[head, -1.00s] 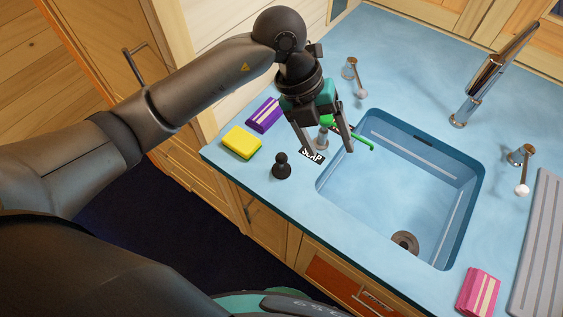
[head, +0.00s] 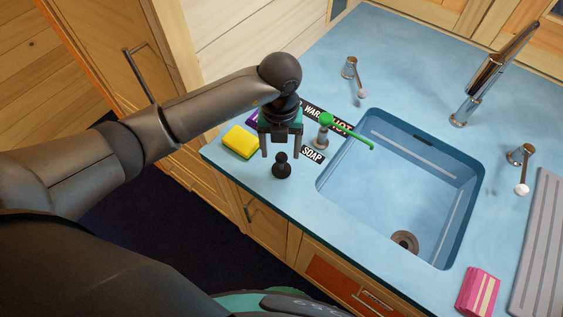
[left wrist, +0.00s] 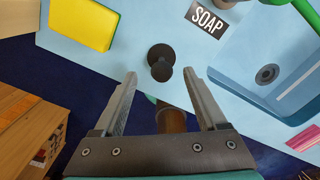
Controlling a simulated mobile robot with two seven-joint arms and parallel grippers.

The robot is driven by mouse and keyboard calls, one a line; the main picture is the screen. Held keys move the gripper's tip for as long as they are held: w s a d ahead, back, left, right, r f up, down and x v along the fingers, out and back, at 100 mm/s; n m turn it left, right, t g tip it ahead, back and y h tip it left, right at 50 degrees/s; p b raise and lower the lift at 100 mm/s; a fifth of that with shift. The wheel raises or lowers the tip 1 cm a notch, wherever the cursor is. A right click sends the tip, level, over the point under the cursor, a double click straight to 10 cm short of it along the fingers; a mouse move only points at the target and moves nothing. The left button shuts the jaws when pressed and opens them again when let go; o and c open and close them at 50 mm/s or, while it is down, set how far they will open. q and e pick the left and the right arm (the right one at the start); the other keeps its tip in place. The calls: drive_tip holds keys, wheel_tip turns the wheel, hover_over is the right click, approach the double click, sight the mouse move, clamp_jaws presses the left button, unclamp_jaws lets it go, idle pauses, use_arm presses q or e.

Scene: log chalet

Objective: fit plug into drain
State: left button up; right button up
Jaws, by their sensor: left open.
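The black plug (head: 282,167) stands upright on the blue counter, left of the sink (head: 395,190). The round drain (head: 404,242) is in the sink floor, near the front. My left gripper (head: 281,156) is open and empty, with its fingers pointing down just behind or above the plug in the head view. In the left wrist view the plug (left wrist: 160,62) lies beyond the open fingertips (left wrist: 160,78), roughly between their lines and apart from them. The drain also shows in the left wrist view (left wrist: 267,74). My right gripper is not in view.
A yellow sponge (head: 240,142) lies left of the plug. A green-spouted soap dispenser (head: 323,131) and a SOAP label (head: 313,154) stand close on its right. The faucet (head: 468,100) is behind the sink; a pink sponge (head: 478,291) and grey drainboard (head: 540,245) are at right.

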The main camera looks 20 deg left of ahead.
sight(282, 156)
use_arm(q)
wheel_tip(282, 156, down, 5)
drive_tip(key=shift+d+f, duration=0.1)
drive_tip(key=shift+d, duration=0.05)
clamp_jaws()
idle(0.7)
